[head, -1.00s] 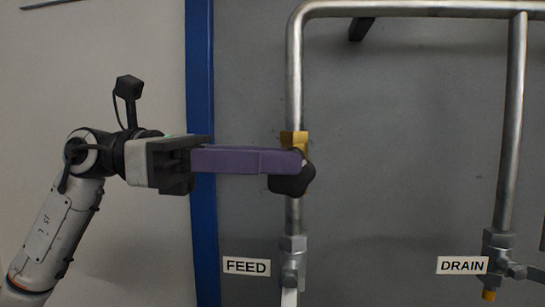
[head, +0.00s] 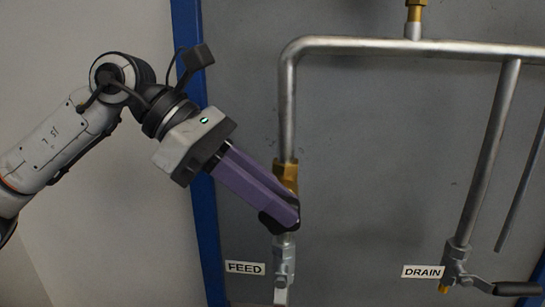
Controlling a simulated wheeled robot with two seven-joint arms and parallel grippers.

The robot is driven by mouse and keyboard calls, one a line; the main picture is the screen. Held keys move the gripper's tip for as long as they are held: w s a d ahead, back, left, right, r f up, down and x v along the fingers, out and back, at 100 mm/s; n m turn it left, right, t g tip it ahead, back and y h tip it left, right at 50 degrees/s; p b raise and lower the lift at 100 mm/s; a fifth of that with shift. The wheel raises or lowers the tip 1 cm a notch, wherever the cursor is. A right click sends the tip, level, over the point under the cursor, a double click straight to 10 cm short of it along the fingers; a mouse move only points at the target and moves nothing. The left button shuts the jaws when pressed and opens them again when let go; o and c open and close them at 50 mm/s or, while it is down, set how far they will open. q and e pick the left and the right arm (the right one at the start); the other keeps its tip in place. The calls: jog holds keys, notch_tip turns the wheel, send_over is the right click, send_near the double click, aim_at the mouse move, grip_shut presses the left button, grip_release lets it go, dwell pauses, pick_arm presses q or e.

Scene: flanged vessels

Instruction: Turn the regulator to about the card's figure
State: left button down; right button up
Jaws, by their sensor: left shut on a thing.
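The regulator is a brass body (head: 287,172) with a black knob (head: 275,225), set in the vertical steel pipe above the FEED label. My left gripper (head: 284,212) comes in from the upper left with its purple fingers sloping down to the right. Its fingertips are shut on the black knob, and they hide most of it. The knob's marking cannot be made out. No card with a figure shows in this view. My right gripper is not in view.
A FEED label (head: 245,268) sits beside a valve (head: 284,262) below the regulator. A DRAIN label (head: 423,272) and a lever valve (head: 459,262) are at lower right. Steel pipe (head: 360,46) runs across the top. A blue post (head: 187,30) stands behind my left gripper.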

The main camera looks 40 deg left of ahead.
pick_arm(q)
jog(key=shift+d+r+y+p, duration=0.15)
jog(key=shift+r+y+p, duration=0.15)
jog(key=shift+r+p, duration=0.3)
jog(key=shift+g+p, duration=0.3)
jog(key=shift+p, duration=0.1)
jog(key=shift+w+d+f+g+y+p, duration=0.2)
jog(key=shift+f+g+y+p, duration=0.1)
jog(key=shift+y+p, duration=0.6)
jog(key=shift+d+f+g+y+p, duration=0.1)
jog(key=shift+g+y+p, duration=0.25)
jog(key=shift+y, duration=0.35)
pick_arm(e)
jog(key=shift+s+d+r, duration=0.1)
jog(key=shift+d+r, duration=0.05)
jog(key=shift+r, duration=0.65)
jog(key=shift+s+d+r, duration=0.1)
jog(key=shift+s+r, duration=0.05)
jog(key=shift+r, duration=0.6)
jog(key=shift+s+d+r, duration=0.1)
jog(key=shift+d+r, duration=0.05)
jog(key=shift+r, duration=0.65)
pick_arm(q)
jog(key=shift+f, duration=0.1)
jog(key=c, duration=1.9)
grip_release()
